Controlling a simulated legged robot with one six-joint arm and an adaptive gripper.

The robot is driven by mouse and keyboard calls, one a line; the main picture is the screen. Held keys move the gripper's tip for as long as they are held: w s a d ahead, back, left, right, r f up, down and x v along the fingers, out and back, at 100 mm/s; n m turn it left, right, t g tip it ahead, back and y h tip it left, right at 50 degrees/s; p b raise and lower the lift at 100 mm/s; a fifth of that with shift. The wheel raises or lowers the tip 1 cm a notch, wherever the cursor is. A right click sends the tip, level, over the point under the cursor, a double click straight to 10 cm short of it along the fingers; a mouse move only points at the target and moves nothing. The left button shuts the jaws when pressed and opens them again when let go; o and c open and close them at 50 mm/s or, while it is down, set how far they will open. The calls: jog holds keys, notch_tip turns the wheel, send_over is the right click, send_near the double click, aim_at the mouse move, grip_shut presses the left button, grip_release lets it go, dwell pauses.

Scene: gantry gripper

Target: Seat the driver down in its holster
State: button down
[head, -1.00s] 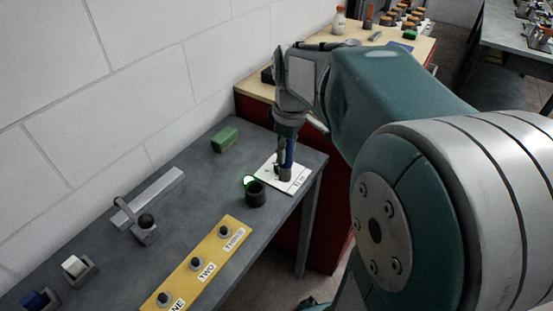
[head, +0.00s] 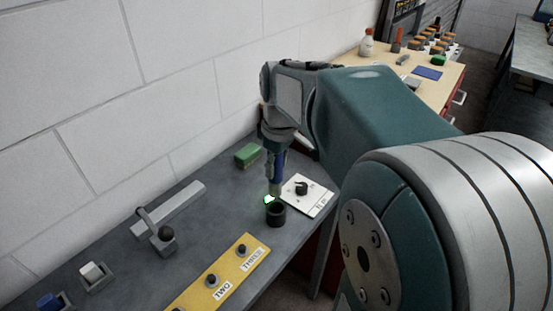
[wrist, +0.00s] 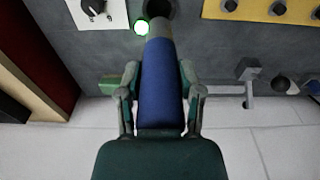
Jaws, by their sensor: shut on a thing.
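The driver (wrist: 160,85) has a blue body and a grey end; it is in my gripper (wrist: 160,95), whose fingers close on both its sides. In the head view the driver (head: 277,168) hangs roughly upright from my gripper (head: 278,155), just above and behind the holster. The holster is a short dark cup (head: 275,216) on the grey bench, and its dark opening (wrist: 159,9) shows just past the driver's grey end in the wrist view. Whether the tip touches the rim cannot be told. A lit green lamp (head: 269,199) is beside the holster.
A white card with a black knob (head: 303,188) lies right of the holster. A yellow strip with several knobs (head: 225,278) is in front. A green block (head: 248,155) sits near the wall, and a lever (head: 160,238) stands at left on the grey bench (head: 200,220).

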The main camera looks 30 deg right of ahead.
aim_at(277, 194)
jog(key=shift+d+f, duration=0.1)
jog(key=shift+f, duration=2.05)
jog(key=shift+f, duration=2.7)
jog(key=shift+c, duration=0.8)
grip_release()
jog(key=r, duration=1.1)
jog(key=shift+s+d+r, duration=0.15)
jog(key=shift+s+r, duration=0.25)
jog(key=s+a+f+m+t, duration=0.1)
jog(key=s+a+m+t, duration=0.3)
jog(key=s+a, duration=0.7)
jog(key=shift+s+a+f+m+t, duration=0.15)
jog(key=shift+s+m+t, duration=0.15)
jog(key=shift+t, duration=0.1)
